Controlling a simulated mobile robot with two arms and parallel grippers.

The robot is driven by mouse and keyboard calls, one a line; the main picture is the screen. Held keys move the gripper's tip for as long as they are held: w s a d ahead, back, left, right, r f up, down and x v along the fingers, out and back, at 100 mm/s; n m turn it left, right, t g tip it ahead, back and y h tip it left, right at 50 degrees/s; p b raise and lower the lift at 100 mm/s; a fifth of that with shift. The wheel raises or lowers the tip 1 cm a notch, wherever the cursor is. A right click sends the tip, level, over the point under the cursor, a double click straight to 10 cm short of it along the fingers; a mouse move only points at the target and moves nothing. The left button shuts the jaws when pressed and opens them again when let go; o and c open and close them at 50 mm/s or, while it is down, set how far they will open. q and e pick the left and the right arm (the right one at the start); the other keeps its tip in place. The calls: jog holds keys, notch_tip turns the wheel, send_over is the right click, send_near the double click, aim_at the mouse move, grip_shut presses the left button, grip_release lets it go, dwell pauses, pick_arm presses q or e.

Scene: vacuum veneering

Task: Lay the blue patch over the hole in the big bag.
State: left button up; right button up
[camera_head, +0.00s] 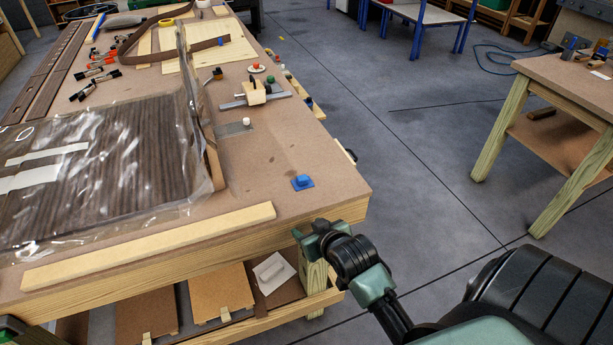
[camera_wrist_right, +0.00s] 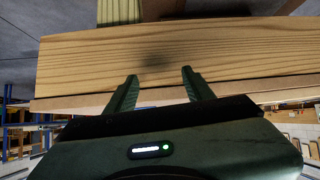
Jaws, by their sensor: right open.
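The blue patch (camera_head: 302,182) lies flat on the bench top near the right front corner, with a raised blue grip on it. The big clear bag (camera_head: 100,165) lies on the left of the bench over dark striped veneer. I cannot make out its hole. My right gripper (camera_head: 308,238) is at the bench's front right corner, below and in front of the patch and apart from it. In the right wrist view my right gripper (camera_wrist_right: 160,75) is open and empty, its fingers facing the wooden bench edge (camera_wrist_right: 170,55).
A pale wooden strip (camera_head: 150,245) lies along the bench's front edge. A metal tool with a wooden block (camera_head: 255,93) and several clamps (camera_head: 95,72) lie farther back. The bench top around the patch is clear. Boards (camera_head: 220,292) sit on the shelf below.

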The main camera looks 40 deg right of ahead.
aim_at(304, 179)
jog(key=r, duration=0.3)
jog(key=shift+d+r, duration=0.2)
jog(key=shift+r, duration=0.1)
jog(key=w+d+r, duration=0.1)
jog(key=w+d+t, duration=0.1)
jog(key=w+d+r+m+t+h, duration=0.1)
jog(key=shift+w+d+r, duration=0.3)
jog(key=shift+d+r, duration=0.05)
jog(key=w, duration=0.1)
jog(key=w+d, duration=0.1)
jog(key=w, duration=0.1)
jog(key=shift+d+r+t, duration=0.1)
jog(key=shift+r+t, duration=0.05)
jog(key=shift+t, duration=0.25)
jog(key=shift+w+d+f+p, duration=0.25)
jog(key=shift+w+p, duration=0.15)
jog(key=shift+w, duration=0.1)
jog(key=shift+p+x, duration=0.5)
jog(key=shift+x, duration=1.9)
jog(key=shift+s+f, duration=0.1)
jog(key=shift+c, duration=0.3)
grip_shut()
